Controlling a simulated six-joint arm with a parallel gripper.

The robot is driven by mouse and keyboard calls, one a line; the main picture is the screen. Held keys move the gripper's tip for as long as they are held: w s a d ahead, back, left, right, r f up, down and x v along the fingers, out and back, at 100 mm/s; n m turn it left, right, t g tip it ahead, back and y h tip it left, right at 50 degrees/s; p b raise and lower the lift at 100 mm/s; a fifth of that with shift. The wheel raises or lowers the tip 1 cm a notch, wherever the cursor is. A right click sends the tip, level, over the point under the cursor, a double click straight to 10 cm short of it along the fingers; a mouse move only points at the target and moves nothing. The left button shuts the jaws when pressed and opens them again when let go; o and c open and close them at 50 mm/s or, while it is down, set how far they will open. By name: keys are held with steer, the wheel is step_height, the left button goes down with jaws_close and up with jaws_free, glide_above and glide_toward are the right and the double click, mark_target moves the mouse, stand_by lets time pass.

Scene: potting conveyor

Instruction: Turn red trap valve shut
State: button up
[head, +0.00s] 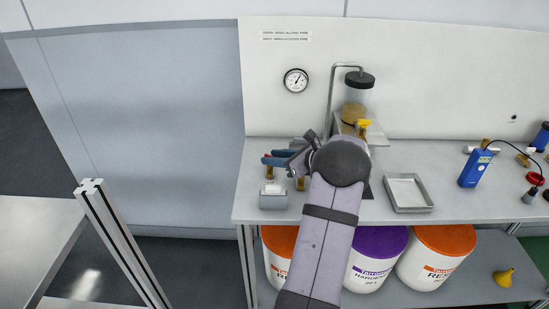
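My gripper (302,150) is over the left part of the bench, beside small blue and red handles. My own arm and gripper cover part of this spot, and the fingers are too small to read as open or shut. A red handle (280,154) shows just left of the gripper, above a blue handle (272,162) and brass-coloured fittings. I cannot tell whether the gripper touches the red handle, or which way that handle is turned. A clear jar with a black lid (359,80) and a bent metal pipe stands behind, with a yellow handle (363,124) below it.
A grey box (273,197) sits at the bench's front left. A shallow metal tray (408,193) lies right of my arm. A blue handheld meter (475,168) and a red round part (535,179) are farther right. A round gauge (296,80) hangs on the back panel. Tubs stand below.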

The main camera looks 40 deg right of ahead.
steer(key=a+v, duration=0.1)
steer(key=v, duration=0.6)
steer(key=shift+s+d+b, duration=0.15)
steer(key=shift+d+b, duration=0.2)
steer(key=shift+d, duration=0.1)
steer(key=shift+f, duration=0.1)
